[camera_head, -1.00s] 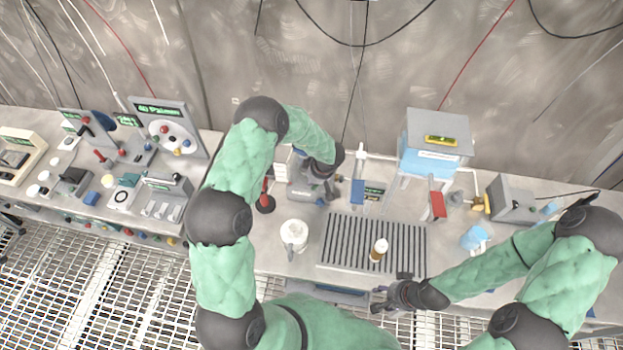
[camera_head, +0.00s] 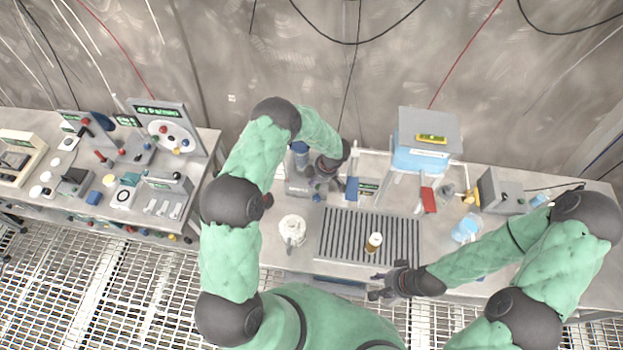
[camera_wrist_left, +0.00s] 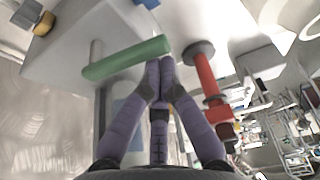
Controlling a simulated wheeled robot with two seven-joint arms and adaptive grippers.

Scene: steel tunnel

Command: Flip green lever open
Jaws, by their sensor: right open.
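The green lever (camera_wrist_left: 125,58) is a round green bar lying aslant in the left wrist view, rising to the right. My left gripper (camera_wrist_left: 160,64) has its two purple fingertips together, just below the lever's right end; I cannot tell whether they touch it. In the head view my left gripper (camera_head: 326,182) is over the back of the bench, and the lever cannot be made out there. My right gripper (camera_head: 376,287) is open and empty at the bench's front edge, before the striped grate.
A red valve handle (camera_wrist_left: 205,80) stands right of my left fingers. On the bench are a striped grate (camera_head: 340,240) with a brown-and-white bottle (camera_head: 374,243), a white mug (camera_head: 291,230), a red lever (camera_head: 428,200) and a blue tank (camera_head: 420,158).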

